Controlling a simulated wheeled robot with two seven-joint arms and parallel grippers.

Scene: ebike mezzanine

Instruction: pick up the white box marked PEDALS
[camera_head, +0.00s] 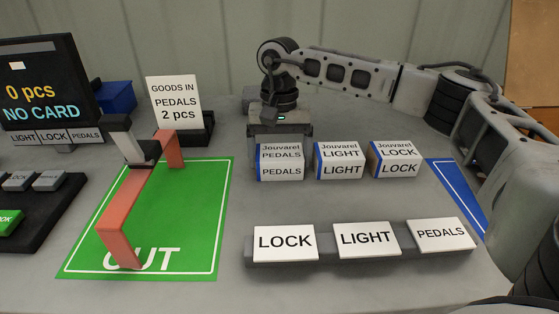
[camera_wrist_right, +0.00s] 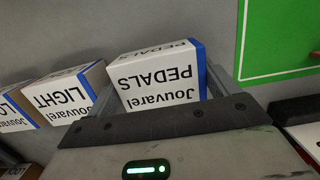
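The white box marked PEDALS (camera_head: 280,165) stands on the grey table, with a blue stripe on its left edge. It is the leftmost in a row of three boxes. My right gripper (camera_head: 281,140) is above and behind it, pointing down. In the right wrist view the PEDALS box (camera_wrist_right: 155,82) lies between the two open fingers (camera_wrist_right: 158,95), one on each side and close to it. No grip on the box is visible. The lower finger parts are partly hidden. My left gripper is in neither view.
LIGHT (camera_head: 340,160) and LOCK (camera_head: 396,160) boxes stand to the right. A label rail (camera_head: 328,254) lies in front. A green OUT mat (camera_head: 193,220) with a salmon arch (camera_head: 118,230) is left, near a GOODS IN sign (camera_head: 175,102) and a dark screen (camera_head: 40,75).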

